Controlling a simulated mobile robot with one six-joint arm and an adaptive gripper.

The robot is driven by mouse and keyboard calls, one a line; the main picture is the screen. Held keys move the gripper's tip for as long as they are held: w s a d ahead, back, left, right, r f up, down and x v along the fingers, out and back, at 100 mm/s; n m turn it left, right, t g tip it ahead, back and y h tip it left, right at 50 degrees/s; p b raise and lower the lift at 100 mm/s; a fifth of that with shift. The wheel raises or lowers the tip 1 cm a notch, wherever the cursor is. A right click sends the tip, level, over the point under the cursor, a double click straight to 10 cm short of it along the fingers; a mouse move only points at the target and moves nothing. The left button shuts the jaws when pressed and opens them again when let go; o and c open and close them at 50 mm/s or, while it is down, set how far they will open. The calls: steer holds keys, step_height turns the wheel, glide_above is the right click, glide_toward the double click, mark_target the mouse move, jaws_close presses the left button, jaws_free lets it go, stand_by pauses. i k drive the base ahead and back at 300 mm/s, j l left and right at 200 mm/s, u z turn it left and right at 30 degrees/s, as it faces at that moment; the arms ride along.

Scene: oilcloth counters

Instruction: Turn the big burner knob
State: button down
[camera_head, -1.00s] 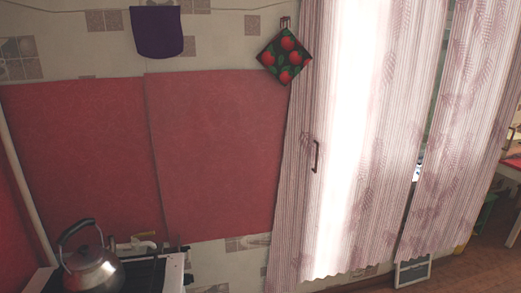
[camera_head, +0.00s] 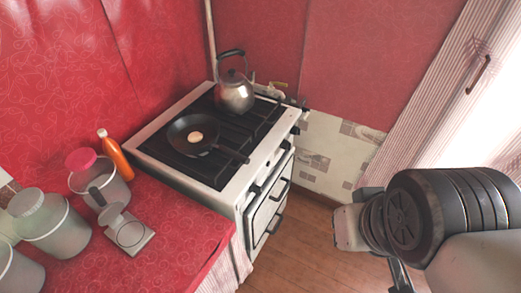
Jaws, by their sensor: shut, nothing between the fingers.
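The white stove (camera_head: 222,197) stands in the middle of the view, with its front facing lower right. Small dark knobs (camera_head: 294,130) show along its front edge, seen at a steep angle. I cannot tell which one is the big burner knob. A dark frying pan (camera_head: 190,137) with a small pale thing in it sits on the near part of the hob, its handle towards the front. My arm is at the right, apart from the stove. I cannot make out my gripper's fingers.
A metal kettle (camera_head: 236,94) stands on the far burner. An orange bottle (camera_head: 115,155), several jars and a small scale-like item (camera_head: 131,235) stand on the red counter (camera_head: 170,265). Wooden floor (camera_head: 305,235) lies clear before the stove. A curtain (camera_head: 425,100) hangs at right.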

mark_target(285, 145)
steer(key=i+l+u, duration=0.2)
steer(key=i+u, duration=0.15)
steer(key=i+l+u, duration=0.4)
steer(key=i, duration=0.15)
